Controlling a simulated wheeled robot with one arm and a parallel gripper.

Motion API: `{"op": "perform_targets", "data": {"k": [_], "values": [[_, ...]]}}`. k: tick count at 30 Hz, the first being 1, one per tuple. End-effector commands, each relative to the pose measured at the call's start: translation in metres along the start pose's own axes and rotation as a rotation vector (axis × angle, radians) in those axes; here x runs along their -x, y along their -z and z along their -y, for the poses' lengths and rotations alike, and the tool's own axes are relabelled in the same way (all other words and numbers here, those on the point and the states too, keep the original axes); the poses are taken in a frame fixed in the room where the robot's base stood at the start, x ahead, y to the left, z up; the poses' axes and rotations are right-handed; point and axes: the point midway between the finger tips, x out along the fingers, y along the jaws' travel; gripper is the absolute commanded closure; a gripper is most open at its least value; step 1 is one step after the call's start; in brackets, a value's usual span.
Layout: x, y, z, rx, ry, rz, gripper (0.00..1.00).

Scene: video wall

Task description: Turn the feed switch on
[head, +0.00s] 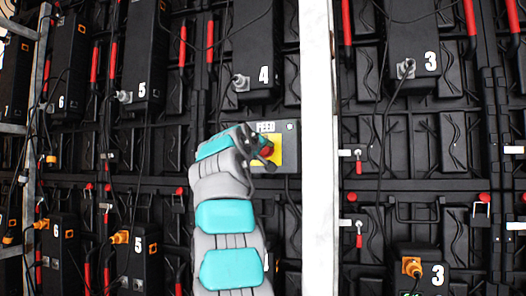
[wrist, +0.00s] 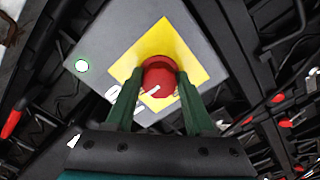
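The feed switch is a round red knob (wrist: 160,78) with a white line on it, on a yellow square (wrist: 193,58) of a grey panel (wrist: 105,48). The white line slants in the wrist view. In the head view the panel (head: 291,137) reads FEED, and the knob (head: 267,151) is partly covered by my gripper (head: 262,154). In the wrist view the two green fingers of my gripper (wrist: 160,90) lie on either side of the knob with no clear gap. It looks shut on the knob. The fingertips are partly hidden by the knob.
A black box marked 4 (head: 252,45) hangs just above the panel, with cables near it. A white upright post (head: 319,120) stands just to the right. Other numbered boxes, such as one marked 3 (head: 415,40), and red handles line the wall.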

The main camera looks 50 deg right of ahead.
Motion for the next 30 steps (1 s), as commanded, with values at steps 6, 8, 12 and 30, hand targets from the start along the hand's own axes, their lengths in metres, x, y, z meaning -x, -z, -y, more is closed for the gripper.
{"op": "perform_targets", "data": {"k": [6, 8, 12, 30], "values": [[0.000, 0.000, 0.000, 0.001, 0.000, -0.001, 0.21], [0.000, 0.000, 0.000, 0.001, 0.000, -0.001, 0.18], [0.000, 0.001, 0.000, 0.001, -0.001, -0.002, 0.18], [0.051, -0.001, 0.001, 0.002, -0.001, -0.002, 0.18]]}}
